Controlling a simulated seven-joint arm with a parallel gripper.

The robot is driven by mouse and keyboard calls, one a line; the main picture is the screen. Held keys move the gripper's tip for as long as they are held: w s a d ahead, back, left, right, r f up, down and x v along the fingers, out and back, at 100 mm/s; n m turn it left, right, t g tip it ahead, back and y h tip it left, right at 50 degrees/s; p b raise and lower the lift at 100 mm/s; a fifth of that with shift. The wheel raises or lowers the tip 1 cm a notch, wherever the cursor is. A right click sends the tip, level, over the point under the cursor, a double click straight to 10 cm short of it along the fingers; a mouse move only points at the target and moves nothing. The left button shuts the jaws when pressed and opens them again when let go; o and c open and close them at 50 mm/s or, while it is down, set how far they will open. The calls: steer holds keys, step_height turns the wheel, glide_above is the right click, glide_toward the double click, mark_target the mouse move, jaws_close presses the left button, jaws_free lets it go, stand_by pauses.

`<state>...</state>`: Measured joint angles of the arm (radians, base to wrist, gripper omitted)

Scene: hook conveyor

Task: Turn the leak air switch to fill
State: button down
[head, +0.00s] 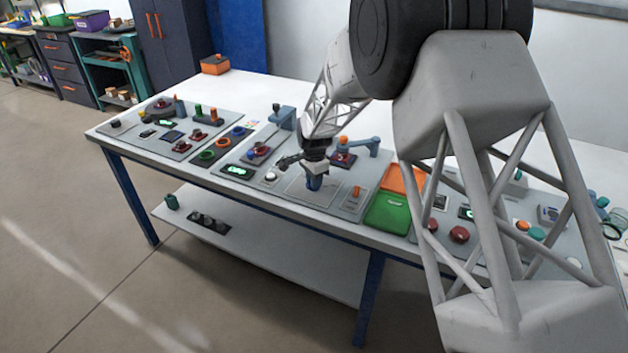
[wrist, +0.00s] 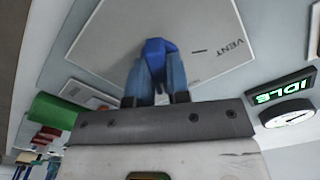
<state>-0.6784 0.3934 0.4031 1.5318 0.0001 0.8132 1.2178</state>
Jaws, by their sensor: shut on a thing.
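The leak air switch shows as a bright blue knob (wrist: 158,48) on a light square plate (wrist: 225,22) marked "VENT" in the wrist view. My gripper (wrist: 157,68) is shut on the knob, with its two blue-grey fingers on either side of it. Part of the knob is hidden between the fingers. In the head view my gripper (head: 314,183) points down at the same plate (head: 296,190), near the front of the table's middle panel. No "FILL" label can be read in either view.
A green bin (head: 388,213) and an orange bin (head: 404,179) stand right of my gripper. Other control panels (head: 165,128) lie to the left.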

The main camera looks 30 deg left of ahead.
steer(key=m, duration=0.5)
steer(key=shift+m, duration=0.4)
steer(key=c, duration=1.1)
jaws_free()
steer(key=shift+r, duration=0.1)
steer(key=shift+r, duration=3.85)
